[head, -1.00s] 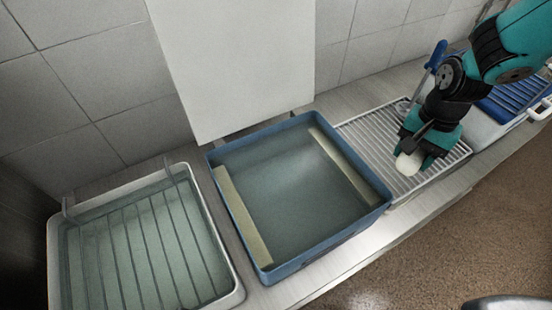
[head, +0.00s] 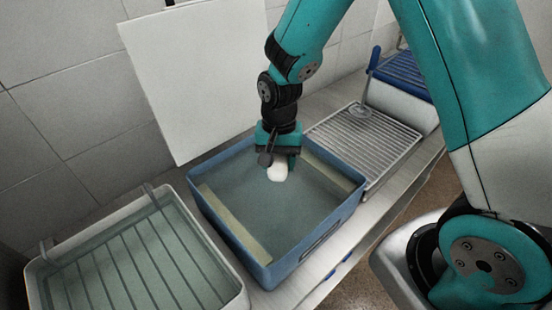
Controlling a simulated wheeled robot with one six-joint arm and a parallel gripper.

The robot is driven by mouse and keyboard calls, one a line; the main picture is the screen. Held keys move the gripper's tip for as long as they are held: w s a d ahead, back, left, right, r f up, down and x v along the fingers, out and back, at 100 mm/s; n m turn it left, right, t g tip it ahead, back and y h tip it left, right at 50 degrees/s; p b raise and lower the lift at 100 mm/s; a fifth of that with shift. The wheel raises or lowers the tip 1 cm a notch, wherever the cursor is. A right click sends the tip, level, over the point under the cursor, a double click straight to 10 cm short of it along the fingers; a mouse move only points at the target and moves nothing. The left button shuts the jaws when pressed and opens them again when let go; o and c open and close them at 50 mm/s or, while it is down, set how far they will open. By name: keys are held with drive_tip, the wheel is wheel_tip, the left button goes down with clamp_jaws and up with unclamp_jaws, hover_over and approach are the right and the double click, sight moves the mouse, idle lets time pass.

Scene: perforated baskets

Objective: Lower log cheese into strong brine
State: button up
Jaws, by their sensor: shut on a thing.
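My gripper (head: 279,160) is shut on the white log cheese (head: 278,173) and points downward. The cheese shows as a short pale rounded end below the fingers; the rest of it is hidden by the gripper. Gripper and cheese are over the blue tub (head: 235,244), toward its back right part. The tub holds dull green-grey liquid, with a pale strip along its left and right sides. I cannot tell whether the cheese touches the liquid. At the left stands a white-rimmed tray (head: 222,268) of greenish liquid with a wire rack in it.
A white panel (head: 195,75) rises behind the blue tub.

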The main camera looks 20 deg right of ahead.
wheel_tip(320, 180, down, 9)
drive_tip(key=b, duration=0.5)
drive_tip(key=shift+b, duration=0.35)
drive_tip(key=o, duration=1.5)
wheel_tip(320, 180, up, 10)
drive_tip(key=p, duration=0.8)
